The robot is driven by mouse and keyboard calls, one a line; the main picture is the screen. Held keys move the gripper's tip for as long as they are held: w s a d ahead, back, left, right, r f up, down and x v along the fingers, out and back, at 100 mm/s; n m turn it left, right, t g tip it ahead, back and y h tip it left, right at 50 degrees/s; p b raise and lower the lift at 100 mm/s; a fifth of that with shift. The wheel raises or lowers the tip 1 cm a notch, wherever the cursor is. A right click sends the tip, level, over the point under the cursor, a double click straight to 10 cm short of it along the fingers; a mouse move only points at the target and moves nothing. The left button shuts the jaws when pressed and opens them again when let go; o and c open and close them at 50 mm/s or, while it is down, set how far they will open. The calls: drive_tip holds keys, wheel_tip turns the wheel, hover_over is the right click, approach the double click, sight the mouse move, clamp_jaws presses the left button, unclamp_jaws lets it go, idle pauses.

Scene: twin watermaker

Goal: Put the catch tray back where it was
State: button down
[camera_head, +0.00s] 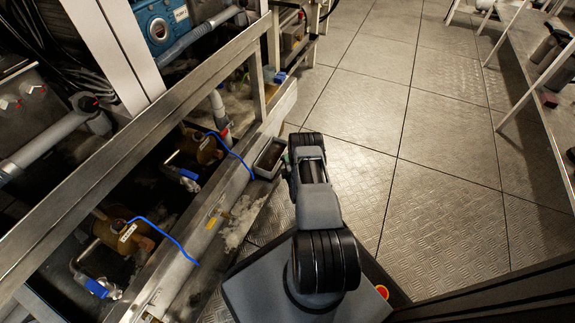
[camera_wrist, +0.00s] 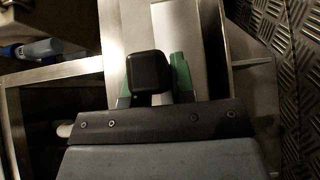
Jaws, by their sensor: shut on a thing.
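The catch tray (camera_head: 267,172) is a small grey rectangular tray with a dark inside. In the head view it is just left of my gripper (camera_head: 287,163), close beside the metal ledge of the frame. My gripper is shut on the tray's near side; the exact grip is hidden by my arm. In the wrist view the green fingers of my gripper (camera_wrist: 155,82) stand on either side of a black block, with a pale surface beyond them. Whether the tray rests on the floor or is held above it, I cannot tell.
A metal rail (camera_head: 140,125) and ledge run along the left, with pipes and blue-handled valves (camera_head: 188,174) behind. Blue tubes (camera_head: 232,152) hang over the ledge; one ends near the tray. A pale crusty patch (camera_head: 240,222) lies below. Plate floor (camera_head: 400,130) is clear to the right.

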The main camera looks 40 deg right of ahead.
drive_tip(key=shift+w+f, duration=0.1)
drive_tip(key=shift+f, duration=0.55)
drive_tip(key=shift+w, duration=0.15)
drive_tip(key=shift+f, duration=0.1)
drive_tip(key=c, duration=1)
unclamp_jaws()
drive_tip(key=shift+o, duration=0.2)
